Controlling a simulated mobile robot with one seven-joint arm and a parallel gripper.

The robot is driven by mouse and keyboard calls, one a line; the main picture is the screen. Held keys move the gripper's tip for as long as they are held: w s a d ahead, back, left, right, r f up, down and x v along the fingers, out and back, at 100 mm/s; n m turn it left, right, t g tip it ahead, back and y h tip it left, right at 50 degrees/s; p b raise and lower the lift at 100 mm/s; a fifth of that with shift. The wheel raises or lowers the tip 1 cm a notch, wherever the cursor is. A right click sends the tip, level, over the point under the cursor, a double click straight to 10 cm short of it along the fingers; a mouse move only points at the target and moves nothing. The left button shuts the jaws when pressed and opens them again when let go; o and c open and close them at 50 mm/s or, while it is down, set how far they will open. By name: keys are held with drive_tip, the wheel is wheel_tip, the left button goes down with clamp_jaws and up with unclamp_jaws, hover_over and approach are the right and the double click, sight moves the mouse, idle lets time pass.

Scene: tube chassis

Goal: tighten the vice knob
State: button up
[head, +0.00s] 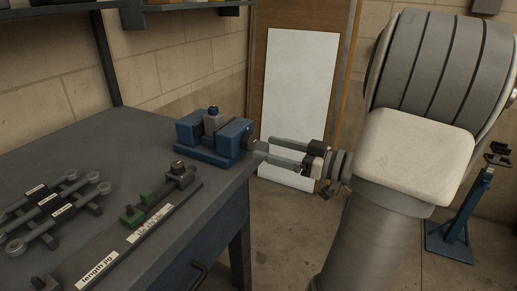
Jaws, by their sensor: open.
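The blue vice (233,139) stands at the right end of the dark workbench (130,150). A grey block (213,123) with a dark cap on top sits between its jaws. The vice knob (257,148) shows as a small piece on the vice's right side, off the bench edge, partly hidden by my fingers. My gripper (270,151) reaches in from the right, level, with its two fingers apart and pointing left at the knob. The fingertips are close to the knob; I cannot tell whether they are around it or touching it.
A length jig (100,268) with green blocks and labels lies along the bench front. A rack of grey rods (52,208) lies at the left. A shelf hangs above the bench. A blue stand (452,235) is on the floor at the right. A white panel (298,85) is behind my gripper.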

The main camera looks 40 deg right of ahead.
sight(252, 143)
drive_tip(key=shift+x, duration=1.9)
clamp_jaws()
